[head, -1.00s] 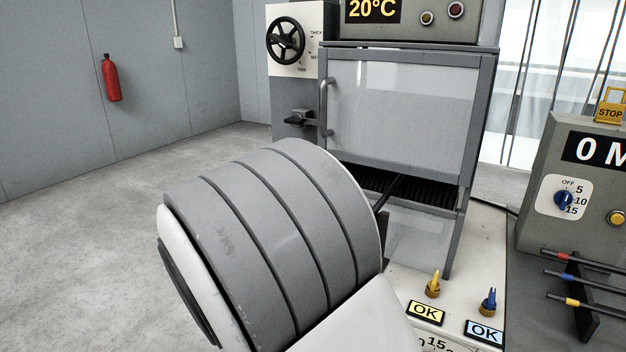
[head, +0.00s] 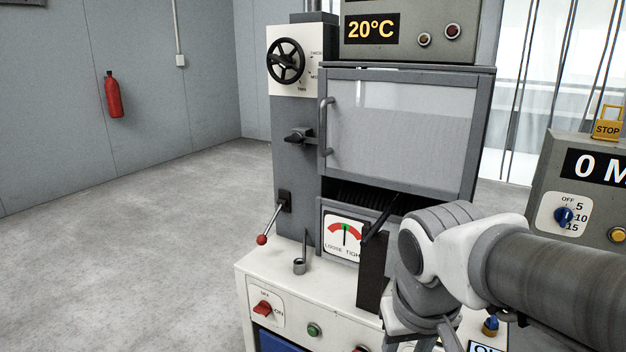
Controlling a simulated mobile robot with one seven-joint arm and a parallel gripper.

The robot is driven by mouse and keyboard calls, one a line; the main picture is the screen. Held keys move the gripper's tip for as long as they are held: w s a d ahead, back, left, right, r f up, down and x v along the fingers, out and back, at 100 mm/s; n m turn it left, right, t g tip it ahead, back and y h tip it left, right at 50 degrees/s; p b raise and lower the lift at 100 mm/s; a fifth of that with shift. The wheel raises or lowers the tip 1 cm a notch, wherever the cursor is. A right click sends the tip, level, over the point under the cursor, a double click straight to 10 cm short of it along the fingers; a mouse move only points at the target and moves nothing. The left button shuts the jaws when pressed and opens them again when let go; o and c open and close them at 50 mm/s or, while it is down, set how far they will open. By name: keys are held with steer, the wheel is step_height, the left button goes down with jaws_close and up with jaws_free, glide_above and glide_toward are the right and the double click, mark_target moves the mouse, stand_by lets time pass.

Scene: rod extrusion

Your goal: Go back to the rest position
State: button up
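My arm reaches in from the right edge of the head view. It bends at a rounded grey and white joint in front of the machine's right side and runs down towards the bottom edge. The arm hides the right part of the machine's white worktop (head: 262,267) and most of the OK labels there.
The machine has a glazed door (head: 400,120), a black handwheel (head: 286,61), a red-knobbed lever (head: 262,239), a loose/tight gauge (head: 343,236) and a red switch (head: 263,307). A control box (head: 600,180) stands at right. The floor (head: 130,250) at left is clear.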

steer(key=s+r+t+p, duration=0.1)
steer(key=s+r+p, duration=0.1)
steer(key=r+p, duration=0.7)
steer(key=s+d+r+m+t+p, duration=0.1)
steer(key=s+r+p, duration=0.1)
steer(key=r+p, duration=0.8)
step_height(320, 180, up, 3)
steer(key=shift+s+d+y+p, duration=0.3)
